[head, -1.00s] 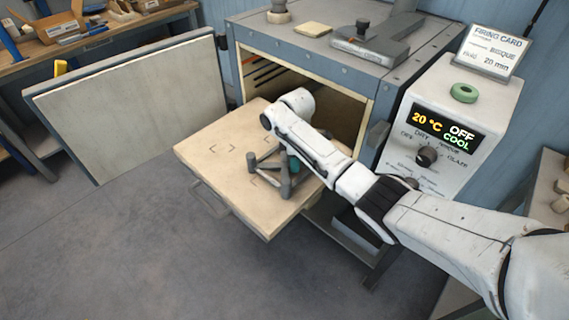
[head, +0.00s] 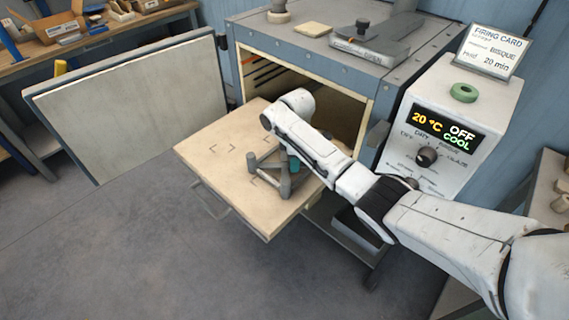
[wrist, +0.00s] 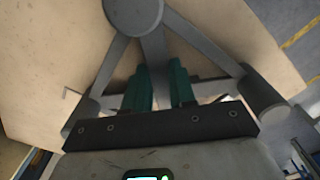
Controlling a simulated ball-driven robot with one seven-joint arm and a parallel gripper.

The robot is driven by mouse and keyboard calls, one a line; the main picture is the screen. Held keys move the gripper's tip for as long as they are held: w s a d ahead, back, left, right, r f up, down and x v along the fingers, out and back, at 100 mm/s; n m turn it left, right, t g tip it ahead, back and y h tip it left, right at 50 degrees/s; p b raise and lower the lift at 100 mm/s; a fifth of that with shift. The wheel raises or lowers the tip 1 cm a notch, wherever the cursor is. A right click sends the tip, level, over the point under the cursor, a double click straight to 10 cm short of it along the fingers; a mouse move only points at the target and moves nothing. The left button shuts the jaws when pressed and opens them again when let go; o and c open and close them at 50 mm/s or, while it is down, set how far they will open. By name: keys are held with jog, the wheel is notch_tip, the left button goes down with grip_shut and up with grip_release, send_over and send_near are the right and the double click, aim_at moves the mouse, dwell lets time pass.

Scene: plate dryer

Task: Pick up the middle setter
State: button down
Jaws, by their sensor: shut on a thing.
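The grey setter (head: 285,184), a frame of bars with round posts, is at the right part of the pulled-out pale shelf (head: 205,165). In the wrist view the setter (wrist: 205,42) fills the upper middle, with a large post at the top and a post at each side. My gripper (wrist: 160,88) has teal fingers, one on each side of a middle bar, and is shut on it. In the head view my arm hides part of the setter, and only a little teal of my gripper (head: 294,164) shows. I cannot tell whether the setter is clear of the shelf.
The kiln (head: 300,55) stands open behind the shelf, its door (head: 130,105) swung out left. The control box (head: 455,125) is at the right, showing 20 °C, OFF and COOL, with a green ring (head: 463,92) on top. Corner marks (head: 222,150) show on the shelf's bare left part.

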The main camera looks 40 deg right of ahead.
jog(key=shift+r, duration=0.1)
dwell(0.5)
jog(key=shift+r, duration=0.6)
jog(key=s+r+p, duration=0.8)
jog(key=s+r, duration=0.4)
jog(key=s, duration=0.2)
notch_tip(320, 180, up, 7)
jog(key=shift+a+f, duration=0.15)
jog(key=shift+a, duration=0.2)
